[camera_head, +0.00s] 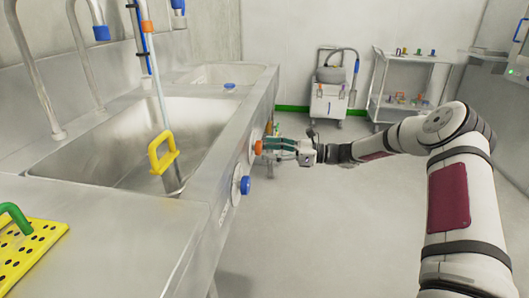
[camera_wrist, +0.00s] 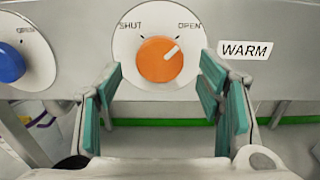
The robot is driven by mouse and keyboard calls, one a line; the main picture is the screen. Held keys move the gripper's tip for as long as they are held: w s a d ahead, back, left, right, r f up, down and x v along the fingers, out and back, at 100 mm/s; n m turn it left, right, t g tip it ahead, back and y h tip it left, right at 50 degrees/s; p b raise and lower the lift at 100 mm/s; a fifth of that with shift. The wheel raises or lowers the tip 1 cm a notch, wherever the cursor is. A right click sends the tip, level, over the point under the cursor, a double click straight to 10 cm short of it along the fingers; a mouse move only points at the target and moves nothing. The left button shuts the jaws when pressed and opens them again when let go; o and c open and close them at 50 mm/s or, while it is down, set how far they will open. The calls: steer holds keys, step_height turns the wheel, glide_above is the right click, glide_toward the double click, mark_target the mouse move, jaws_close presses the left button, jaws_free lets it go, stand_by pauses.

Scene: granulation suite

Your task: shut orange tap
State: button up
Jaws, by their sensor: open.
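The orange tap (camera_wrist: 159,60) is a round knob on a white dial plate on the sink's front panel. Its plate reads SHUT at left and OPEN at right, and the knob's white mark points up and right, toward OPEN. In the head view the orange tap (camera_head: 258,147) shows at the tips of my gripper (camera_head: 268,147). In the wrist view my gripper (camera_wrist: 160,105) is open, its teal fingers spread to either side and below the knob. No finger visibly grips the knob; contact cannot be told.
A blue knob (camera_wrist: 8,63) is left of the orange one; it also shows in the head view (camera_head: 245,185). A WARM label (camera_wrist: 246,49) sits at right. The steel sink (camera_head: 190,218) borders the left. A cart (camera_head: 408,113) stands behind. The floor is clear.

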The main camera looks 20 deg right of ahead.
steer(key=shift+x, duration=1.25)
steer(key=c, duration=1.1)
steer(key=shift+c, duration=0.2)
